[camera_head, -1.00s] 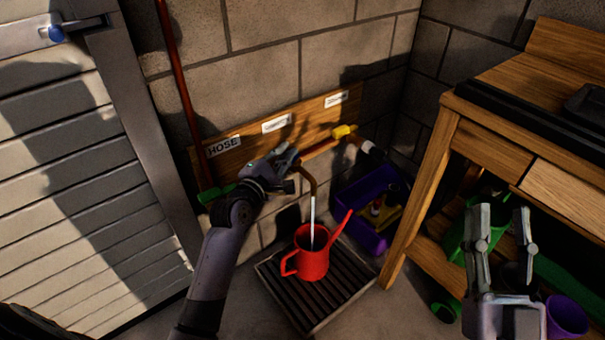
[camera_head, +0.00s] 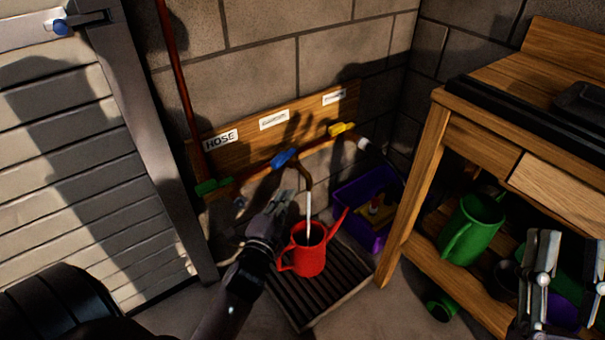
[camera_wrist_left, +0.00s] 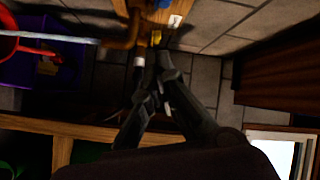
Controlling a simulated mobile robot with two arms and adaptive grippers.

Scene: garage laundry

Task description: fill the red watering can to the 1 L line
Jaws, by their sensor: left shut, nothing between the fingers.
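The red watering can (camera_head: 309,261) stands upright on the slatted drain tray (camera_head: 350,284). A pale water stream (camera_head: 308,208) runs from the copper spout (camera_head: 306,176) into its open top. The water level and the 1 L line cannot be made out. The blue valve handle (camera_head: 284,158) sits on the pipe above the can. My left gripper (camera_head: 283,203) is shut and empty, below the blue handle and left of the stream; it also shows in the left wrist view (camera_wrist_left: 155,75). My right gripper (camera_head: 570,245) is open and empty at the right edge, partly cut off.
A green handle (camera_head: 212,187) under the HOSE label (camera_head: 221,140) and a yellow handle (camera_head: 341,129) flank the blue one. A purple crate (camera_head: 346,201) stands right of the can. The wooden bench (camera_head: 408,190) holds a green watering can (camera_head: 471,229).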

